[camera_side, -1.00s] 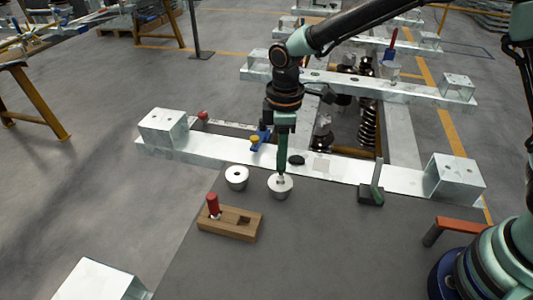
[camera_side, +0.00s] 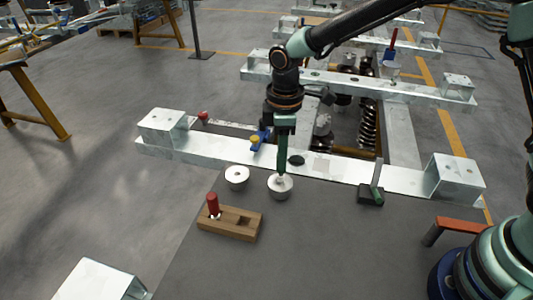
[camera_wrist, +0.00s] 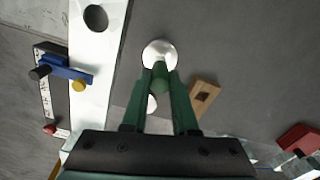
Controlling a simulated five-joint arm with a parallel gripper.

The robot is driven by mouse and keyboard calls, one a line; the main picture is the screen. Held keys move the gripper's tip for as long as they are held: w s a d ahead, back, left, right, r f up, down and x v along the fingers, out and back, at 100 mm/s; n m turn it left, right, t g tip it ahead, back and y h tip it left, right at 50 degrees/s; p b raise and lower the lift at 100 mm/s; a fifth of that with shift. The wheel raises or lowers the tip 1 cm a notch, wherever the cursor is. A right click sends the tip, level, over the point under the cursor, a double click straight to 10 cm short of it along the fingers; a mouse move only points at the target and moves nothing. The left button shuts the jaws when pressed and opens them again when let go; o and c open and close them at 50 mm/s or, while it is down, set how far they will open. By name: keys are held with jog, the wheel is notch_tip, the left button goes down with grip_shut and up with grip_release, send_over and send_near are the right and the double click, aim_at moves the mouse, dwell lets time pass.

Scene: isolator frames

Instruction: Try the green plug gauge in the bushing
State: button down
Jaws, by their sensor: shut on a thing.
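My gripper (camera_side: 281,150) is shut on the green plug gauge (camera_wrist: 160,78) and points straight down in the side view. The gauge is upright, with its lower end at the top middle of a round, pale metal bushing (camera_side: 281,188). How deep the tip sits in the bore cannot be told. In the wrist view the bushing (camera_wrist: 160,50) lies just beyond the fingertips, partly covered by the gauge. A second pale round piece with a dark central hole (camera_side: 237,176) stands to the left, apart from the gripper.
A wooden block (camera_side: 242,224) holds a red plug (camera_side: 213,203) upright and has an empty square hole. A dark block with a green piece (camera_side: 371,193) stands right. A metal beam (camera_side: 330,165) and blue clamp (camera_side: 260,139) lie behind. The grey mat's front is clear.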

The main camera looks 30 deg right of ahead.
jog(key=shift+f, duration=1.2)
dwell(0.6)
jog(key=shift+r, duration=0.15)
dwell(0.8)
jog(key=shift+r, duration=3.65)
